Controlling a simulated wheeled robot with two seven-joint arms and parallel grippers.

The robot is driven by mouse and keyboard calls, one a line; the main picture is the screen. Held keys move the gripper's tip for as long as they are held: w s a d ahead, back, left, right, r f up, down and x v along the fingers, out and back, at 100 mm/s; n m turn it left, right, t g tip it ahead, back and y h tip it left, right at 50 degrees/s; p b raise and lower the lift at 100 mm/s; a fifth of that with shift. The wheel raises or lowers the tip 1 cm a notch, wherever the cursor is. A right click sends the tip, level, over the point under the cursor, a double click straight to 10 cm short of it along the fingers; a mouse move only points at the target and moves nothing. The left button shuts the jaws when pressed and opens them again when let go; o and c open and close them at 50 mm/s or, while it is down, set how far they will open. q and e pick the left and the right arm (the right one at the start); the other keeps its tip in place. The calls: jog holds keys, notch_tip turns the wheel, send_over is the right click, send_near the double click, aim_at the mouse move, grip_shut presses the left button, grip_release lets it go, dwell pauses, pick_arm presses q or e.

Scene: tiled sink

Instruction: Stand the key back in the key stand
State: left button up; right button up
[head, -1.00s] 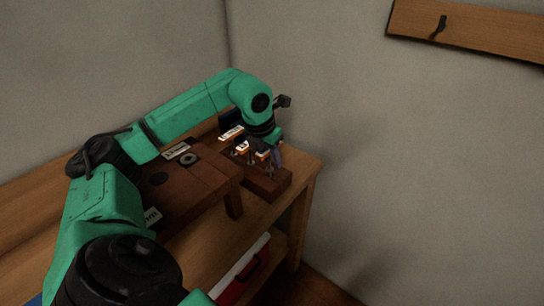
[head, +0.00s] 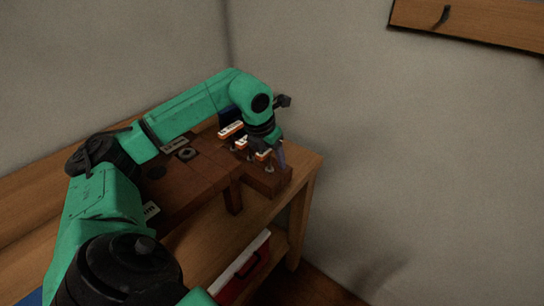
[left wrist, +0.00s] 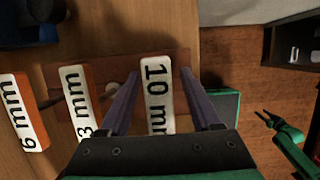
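The key stand (head: 262,184) is a brown wooden block at the table's right end, with keys with orange handles and white labels above it. In the left wrist view, the "10 mm" key (left wrist: 157,95) is between the two purple fingers of my left gripper (left wrist: 159,78). A gap shows on each side of its handle, so the gripper looks open around it. Two other keys, the middle key (left wrist: 80,100) and the "6 mm" key (left wrist: 22,112), are to its left. The key's lower end is hidden, so its seating cannot be told.
A dark wooden board (head: 200,185) lies left of the stand. A red and white box (head: 243,270) sits on the lower shelf. Walls are behind and right.

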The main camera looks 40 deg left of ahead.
pick_arm(q)
jog(key=shift+r, duration=0.1)
jog(key=shift+r, duration=0.35)
jog(key=p+v, duration=0.1)
jog(key=v, duration=1.2)
jog(key=shift+s+r, duration=0.2)
jog(key=shift+r, duration=0.1)
